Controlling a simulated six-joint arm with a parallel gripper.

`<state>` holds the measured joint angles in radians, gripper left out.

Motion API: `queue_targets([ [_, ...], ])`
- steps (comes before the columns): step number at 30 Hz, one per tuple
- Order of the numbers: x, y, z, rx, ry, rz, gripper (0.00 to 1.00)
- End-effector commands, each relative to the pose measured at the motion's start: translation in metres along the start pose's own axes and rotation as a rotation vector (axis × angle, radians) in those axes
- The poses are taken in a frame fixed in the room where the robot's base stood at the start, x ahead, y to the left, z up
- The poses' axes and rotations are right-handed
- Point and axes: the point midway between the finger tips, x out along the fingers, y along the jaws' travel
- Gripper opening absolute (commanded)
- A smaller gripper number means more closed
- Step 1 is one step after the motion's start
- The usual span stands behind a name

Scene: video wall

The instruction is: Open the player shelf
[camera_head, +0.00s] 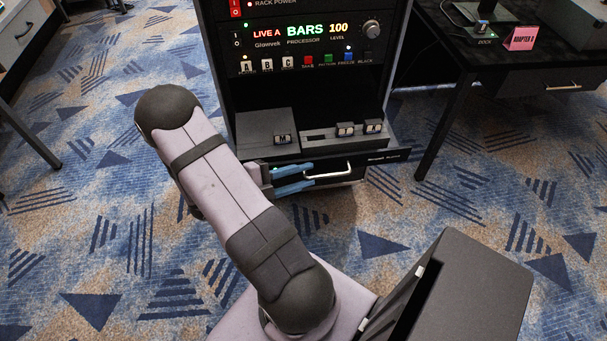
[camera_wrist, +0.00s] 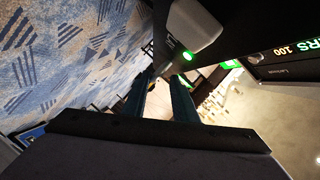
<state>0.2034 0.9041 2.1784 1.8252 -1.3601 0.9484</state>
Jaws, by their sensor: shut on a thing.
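The player shelf (camera_head: 396,156) is a dark tray low in the black rack, with a light metal handle (camera_head: 338,174) on its front. Its front edge appears to stand a little forward of the rack. Two dark player boxes (camera_head: 262,124) sit on it, with small labelled tags. My gripper (camera_head: 311,176) has blue fingers and comes from the left, shut on the left part of the handle.
Above the shelf is a lit processor panel (camera_head: 310,38) with coloured buttons. A dark desk (camera_head: 520,60) with a pink card (camera_head: 521,38) stands at the right, and a grey cabinet (camera_head: 20,32) at the far left. Patterned carpet is clear in front of the shelf.

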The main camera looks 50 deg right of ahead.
Motion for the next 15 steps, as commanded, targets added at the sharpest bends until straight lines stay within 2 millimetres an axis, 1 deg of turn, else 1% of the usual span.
queue_targets([
  [1, -0.004, -0.006, 0.002, 0.006, -0.006, -0.013, 0.17],
  [15, -0.032, -0.004, 0.001, 0.003, -0.005, -0.01, 0.17],
])
